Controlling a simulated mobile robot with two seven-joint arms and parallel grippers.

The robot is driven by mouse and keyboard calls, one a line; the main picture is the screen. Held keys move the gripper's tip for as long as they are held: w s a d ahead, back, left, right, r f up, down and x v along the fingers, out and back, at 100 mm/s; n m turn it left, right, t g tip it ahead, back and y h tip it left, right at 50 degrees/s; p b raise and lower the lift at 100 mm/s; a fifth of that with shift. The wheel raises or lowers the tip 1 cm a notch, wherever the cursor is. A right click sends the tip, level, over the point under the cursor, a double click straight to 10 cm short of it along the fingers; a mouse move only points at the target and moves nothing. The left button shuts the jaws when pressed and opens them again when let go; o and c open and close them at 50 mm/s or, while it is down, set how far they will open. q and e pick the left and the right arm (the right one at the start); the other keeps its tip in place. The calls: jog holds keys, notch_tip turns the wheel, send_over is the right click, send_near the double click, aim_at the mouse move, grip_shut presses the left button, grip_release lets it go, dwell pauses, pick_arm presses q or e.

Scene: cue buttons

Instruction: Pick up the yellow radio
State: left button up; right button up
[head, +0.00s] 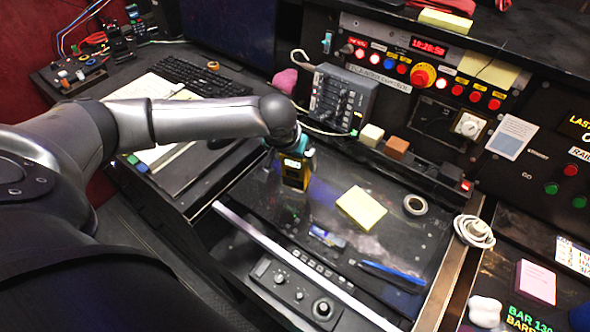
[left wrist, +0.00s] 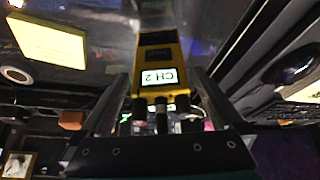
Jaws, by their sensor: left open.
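The yellow radio (head: 295,172) stands on the dark desk panel in the head view, with a small lit screen on it. My left gripper (left wrist: 158,100) is open, with one finger on each side of the radio and a gap to each. In the head view my left arm reaches in from the left, and its wrist is just above the radio and hides part of it. My right gripper is in neither view.
A yellow note pad (head: 361,209), a tape roll (head: 415,204) and a blue pen (head: 393,272) lie right of the radio. A grey intercom box (head: 343,97) stands behind it. A keyboard (head: 195,77) is at the back left. A coiled white cable (head: 474,230) lies at the right.

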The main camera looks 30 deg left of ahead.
pick_arm(q)
jog(key=shift+x, duration=1.35)
jog(key=shift+r, duration=0.1)
jog(key=c, duration=1.4)
